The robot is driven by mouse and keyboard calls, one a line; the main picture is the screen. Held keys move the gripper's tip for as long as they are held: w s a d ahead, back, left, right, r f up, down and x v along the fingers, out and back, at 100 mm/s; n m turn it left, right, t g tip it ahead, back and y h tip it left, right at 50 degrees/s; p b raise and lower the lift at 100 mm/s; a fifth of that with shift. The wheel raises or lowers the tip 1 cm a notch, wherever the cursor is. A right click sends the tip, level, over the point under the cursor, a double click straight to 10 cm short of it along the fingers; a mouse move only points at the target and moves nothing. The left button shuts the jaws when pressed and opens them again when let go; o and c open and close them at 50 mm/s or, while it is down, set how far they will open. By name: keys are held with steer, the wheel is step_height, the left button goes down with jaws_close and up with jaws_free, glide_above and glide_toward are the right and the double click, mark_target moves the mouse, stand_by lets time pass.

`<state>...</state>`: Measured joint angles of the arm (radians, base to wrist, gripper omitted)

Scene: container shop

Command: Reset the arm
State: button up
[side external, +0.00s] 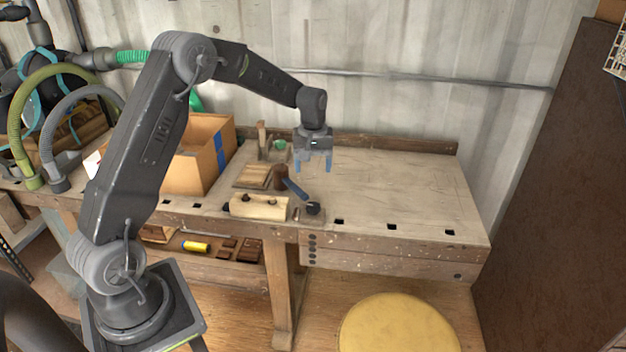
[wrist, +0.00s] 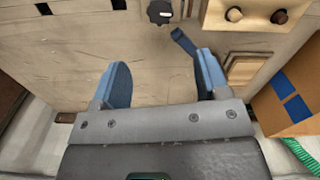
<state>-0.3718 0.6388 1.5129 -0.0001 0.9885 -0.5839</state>
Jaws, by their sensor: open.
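My gripper (side external: 314,165) hangs from my arm above the middle of the wooden workbench (side external: 400,180), pointing down. Its two blue fingers are apart, with nothing between them. In the wrist view my gripper (wrist: 162,82) also shows spread fingers, with bare bench top beyond them. A blue-handled tool (side external: 295,188) with a brown head lies on the bench close to the gripper. Part of its blue handle shows beside the right finger in the wrist view (wrist: 183,42).
A cardboard box (side external: 205,160) with blue tape stands left on the bench. A wooden block with knobs (side external: 258,207) and a dark knob (side external: 313,208) sit near the front edge. The bench's right half is clear. A yellow stool (side external: 398,325) stands in front; a dark panel (side external: 550,190) rises at right.

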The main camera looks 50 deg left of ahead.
steer(key=shift+r, duration=0.5)
steer(key=s+d+r+m+t, duration=0.3)
steer(key=s+d+r+m, duration=0.2)
steer(key=s+d+r, duration=0.7)
steer(key=s+d+r+m+t, duration=0.1)
steer(key=s+d+m, duration=0.2)
steer(key=s, duration=0.4)
steer(key=s+d+r+m+t, duration=0.1)
steer(key=s+d+m, duration=0.2)
steer(key=s, duration=0.5)
steer(key=shift+s+d+r+t, duration=0.2)
steer(key=shift+s+r+t, duration=0.1)
